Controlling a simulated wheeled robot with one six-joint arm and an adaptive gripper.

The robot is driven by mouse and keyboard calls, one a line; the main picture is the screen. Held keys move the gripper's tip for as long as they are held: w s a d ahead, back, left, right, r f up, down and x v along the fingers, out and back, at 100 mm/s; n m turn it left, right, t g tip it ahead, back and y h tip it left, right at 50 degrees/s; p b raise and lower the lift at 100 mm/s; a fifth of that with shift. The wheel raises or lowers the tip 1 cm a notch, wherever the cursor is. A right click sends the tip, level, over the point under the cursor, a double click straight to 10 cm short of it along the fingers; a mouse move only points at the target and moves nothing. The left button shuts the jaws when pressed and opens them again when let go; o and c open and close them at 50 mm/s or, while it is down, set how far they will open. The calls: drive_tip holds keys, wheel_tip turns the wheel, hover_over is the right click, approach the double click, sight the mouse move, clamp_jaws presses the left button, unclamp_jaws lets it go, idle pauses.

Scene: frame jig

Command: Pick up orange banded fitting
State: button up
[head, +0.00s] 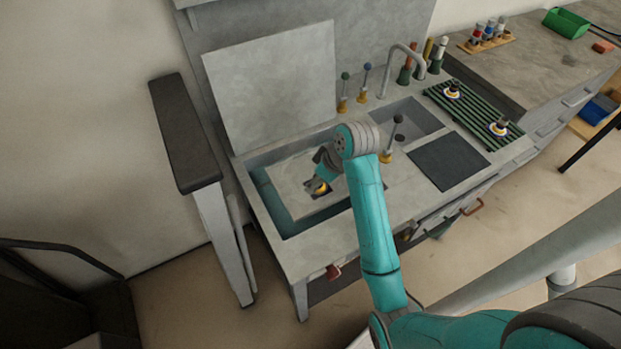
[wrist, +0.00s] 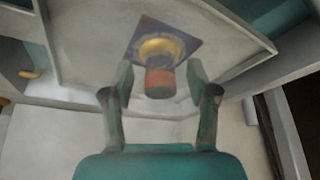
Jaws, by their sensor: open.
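The orange banded fitting (wrist: 160,82) shows in the wrist view, with an orange-brown end and a yellow ring, on a dark blue-grey square patch (wrist: 187,42). In the head view its yellow part (head: 320,188) shows beside my gripper (head: 315,186), on a pale board in the left basin; the rest is hidden by the gripper. My gripper also shows in the wrist view (wrist: 160,80). Its two fingers are apart, one on each side of the fitting's orange end. Gaps show between the fingers and the fitting.
The left basin wall (head: 262,190) surrounds the pale board. A grey upright panel (head: 270,85) stands behind it. A faucet (head: 400,62), several coloured-knob levers and a slatted green rack (head: 470,118) stand to the right.

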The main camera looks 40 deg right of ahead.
drive_tip(key=c, duration=1.1)
clamp_jaws()
drive_tip(key=shift+r, duration=0.15)
